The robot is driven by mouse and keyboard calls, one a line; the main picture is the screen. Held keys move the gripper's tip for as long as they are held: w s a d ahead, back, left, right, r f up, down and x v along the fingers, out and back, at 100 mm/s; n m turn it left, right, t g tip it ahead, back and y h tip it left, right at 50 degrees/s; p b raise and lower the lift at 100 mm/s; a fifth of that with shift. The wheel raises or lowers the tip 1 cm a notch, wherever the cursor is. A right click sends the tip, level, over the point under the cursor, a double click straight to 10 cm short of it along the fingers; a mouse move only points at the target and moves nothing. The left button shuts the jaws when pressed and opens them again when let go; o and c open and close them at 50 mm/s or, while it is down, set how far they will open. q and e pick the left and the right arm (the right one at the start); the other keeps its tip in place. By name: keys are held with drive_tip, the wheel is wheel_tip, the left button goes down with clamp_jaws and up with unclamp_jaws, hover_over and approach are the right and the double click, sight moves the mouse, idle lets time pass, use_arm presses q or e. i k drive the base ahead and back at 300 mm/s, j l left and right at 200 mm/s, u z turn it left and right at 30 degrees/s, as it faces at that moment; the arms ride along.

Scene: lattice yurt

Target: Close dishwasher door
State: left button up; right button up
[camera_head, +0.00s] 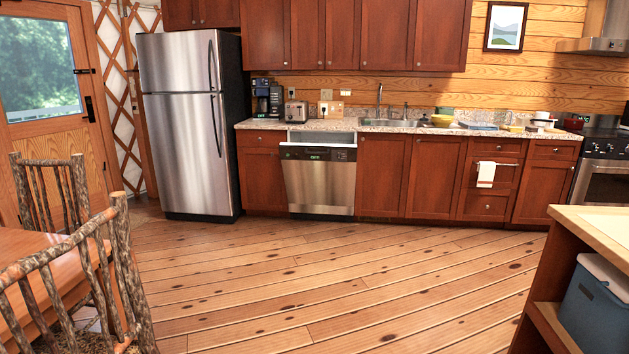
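The dishwasher door (319,186) is stainless steel with a black control strip (318,153) along its top. It sits under the counter between red-brown cabinets, across the room. The door looks partly open. Its top edge leans out a little from the counter, and a pale grey gap (321,136) shows above the control strip. The inside and the racks cannot be made out. Neither of my grippers is in view.
A wide stretch of bare plank floor (330,270) lies in front of the dishwasher. A log chair (125,270) and wooden table (40,250) stand at left. An island (540,290) with a blue bin (595,315) stands at right. A steel fridge (180,120) is left of the dishwasher.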

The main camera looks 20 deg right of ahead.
sight(324, 182)
drive_tip(key=i+l+z, duration=0.45)
drive_tip(key=i+z, duration=0.2)
drive_tip(key=i, duration=0.3)
drive_tip(key=i+z, duration=0.35)
drive_tip(key=i, duration=1.6)
drive_tip(key=l, duration=0.1)
